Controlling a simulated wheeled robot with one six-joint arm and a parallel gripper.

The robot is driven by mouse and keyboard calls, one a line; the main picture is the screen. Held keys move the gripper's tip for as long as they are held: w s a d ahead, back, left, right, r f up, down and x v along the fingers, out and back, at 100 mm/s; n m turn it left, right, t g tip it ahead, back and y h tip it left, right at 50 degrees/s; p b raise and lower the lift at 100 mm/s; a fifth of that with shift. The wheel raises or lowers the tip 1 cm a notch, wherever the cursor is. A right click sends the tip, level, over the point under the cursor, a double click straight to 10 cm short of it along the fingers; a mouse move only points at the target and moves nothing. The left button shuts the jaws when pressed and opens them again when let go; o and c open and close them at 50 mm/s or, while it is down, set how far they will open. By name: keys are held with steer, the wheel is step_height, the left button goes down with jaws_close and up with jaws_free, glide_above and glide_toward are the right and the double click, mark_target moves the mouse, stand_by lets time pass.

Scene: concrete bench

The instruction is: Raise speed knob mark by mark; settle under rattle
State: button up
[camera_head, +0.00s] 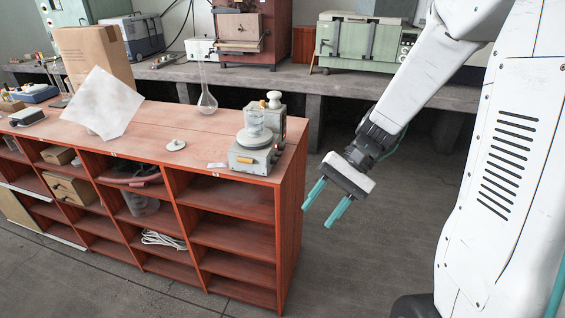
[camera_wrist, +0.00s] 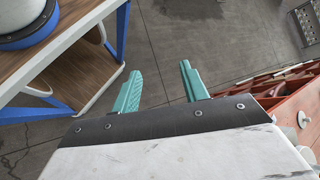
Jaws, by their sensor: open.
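A small grey apparatus (camera_head: 252,162) stands at the right end of the red-brown shelf unit's top. A clear glass beaker (camera_head: 257,122) sits on it. Its front carries small orange-tan parts; I cannot tell which is the speed knob, and any marks are too small to read. A second grey unit (camera_head: 279,117) with a white round top stands close behind it. My gripper (camera_head: 316,217) is open and empty, right of the shelf unit and apart from it, over the floor. Its teal fingers also show in the wrist view (camera_wrist: 160,70), with only floor between them.
The shelf unit (camera_head: 238,195) has open compartments. On its top are a round flask (camera_head: 207,103), a small white disc (camera_head: 176,145), a tilted white sheet (camera_head: 103,103) and a cardboard box (camera_head: 95,55). The wrist view shows a blue-framed table (camera_wrist: 75,80) at left. Floor between is clear.

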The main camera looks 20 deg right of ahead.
steer(key=w+d+f+m+t+y, duration=0.1)
steer(key=w+f+m+t+y, duration=0.35)
steer(key=w, duration=0.45)
steer(key=m+t, duration=0.3)
steer(key=t, duration=0.7)
glide_toward(275, 160)
steer(key=shift+g+y, duration=0.25)
steer(key=x, duration=0.5)
steer(key=w+d+f+x, duration=0.1)
steer(key=x, duration=0.1)
steer(key=shift+w+a, duration=0.3)
